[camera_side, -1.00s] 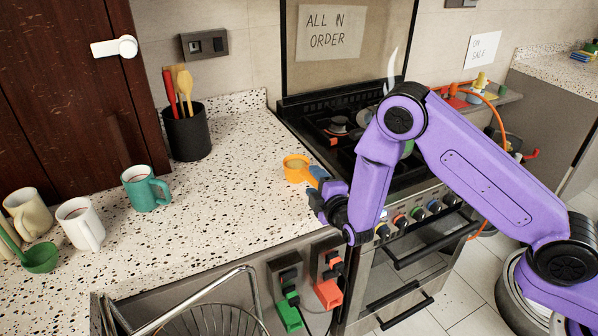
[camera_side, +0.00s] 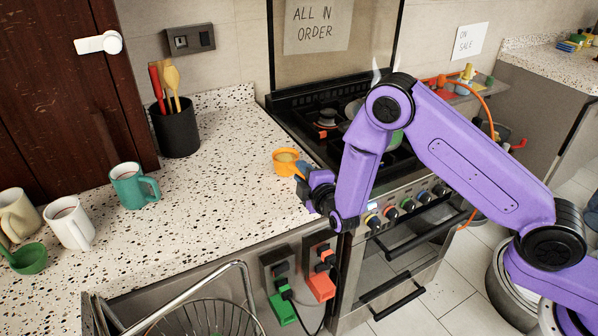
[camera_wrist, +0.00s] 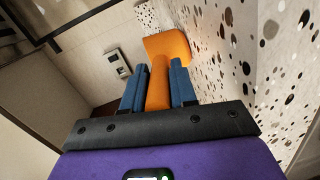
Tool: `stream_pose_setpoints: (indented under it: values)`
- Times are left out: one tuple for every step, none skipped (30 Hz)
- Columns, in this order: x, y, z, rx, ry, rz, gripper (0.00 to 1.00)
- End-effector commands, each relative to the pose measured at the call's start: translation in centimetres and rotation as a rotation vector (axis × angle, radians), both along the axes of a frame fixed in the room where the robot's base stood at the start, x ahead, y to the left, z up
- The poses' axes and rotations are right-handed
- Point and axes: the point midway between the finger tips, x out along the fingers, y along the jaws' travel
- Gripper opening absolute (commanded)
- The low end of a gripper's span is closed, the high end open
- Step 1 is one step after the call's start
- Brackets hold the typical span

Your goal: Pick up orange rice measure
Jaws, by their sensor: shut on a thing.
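The orange rice measure (camera_side: 287,161) is a small round cup with a handle, near the stove-side edge of the speckled counter. My gripper (camera_side: 305,175) reaches it from the right. In the wrist view, the blue fingers of my gripper (camera_wrist: 158,85) are shut on the handle of the orange rice measure (camera_wrist: 167,46), one finger on each side. The cup part extends beyond the fingertips, close beside the counter surface. I cannot tell whether it touches the counter or is slightly raised.
A teal mug (camera_side: 133,186), a white mug (camera_side: 70,222), a cream mug (camera_side: 17,215) and a green ladle (camera_side: 28,258) stand at left. A black utensil pot (camera_side: 176,129) is at the back. The stove (camera_side: 330,118) lies right. The middle counter is clear.

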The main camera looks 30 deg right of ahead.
Motion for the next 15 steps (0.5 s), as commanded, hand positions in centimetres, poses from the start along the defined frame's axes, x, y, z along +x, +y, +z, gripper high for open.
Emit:
stream_pose_setpoints:
  values:
    - [0.0, 0.0, 0.4, 0.001, -0.003, -0.001, 0.00]
    - [0.0, 0.0, 0.6, 0.001, -0.003, -0.001, 0.00]
    - [0.0, 0.0, 0.9, 0.001, -0.003, -0.001, 0.00]
    - [0.0, 0.0, 1.1, 0.001, -0.003, -0.001, 0.00]
    - [0.1, 0.0, 1.5, 0.002, -0.004, 0.000, 0.00]
    - [0.1, 0.0, 2.0, 0.002, -0.006, -0.001, 0.00]
    - [0.0, 0.0, 2.4, 0.003, -0.005, 0.000, 0.00]
    - [0.0, 0.0, 2.8, 0.004, -0.005, 0.000, 0.00]
    - [0.1, 0.0, 3.5, 0.003, -0.006, -0.001, 0.00]
    - [0.1, 0.0, 4.0, 0.003, -0.007, -0.001, 0.00]
    - [0.1, 0.0, 4.5, 0.003, -0.007, -0.001, 0.00]
    - [0.0, 0.0, 5.1, 0.003, -0.006, -0.001, 0.00]
    - [0.0, 0.0, 5.7, 0.004, -0.007, -0.001, 0.00]
    - [0.1, 0.0, 6.2, 0.003, -0.007, -0.001, 0.00]
    - [0.1, 0.0, 6.7, 0.002, -0.006, -0.001, 0.00]
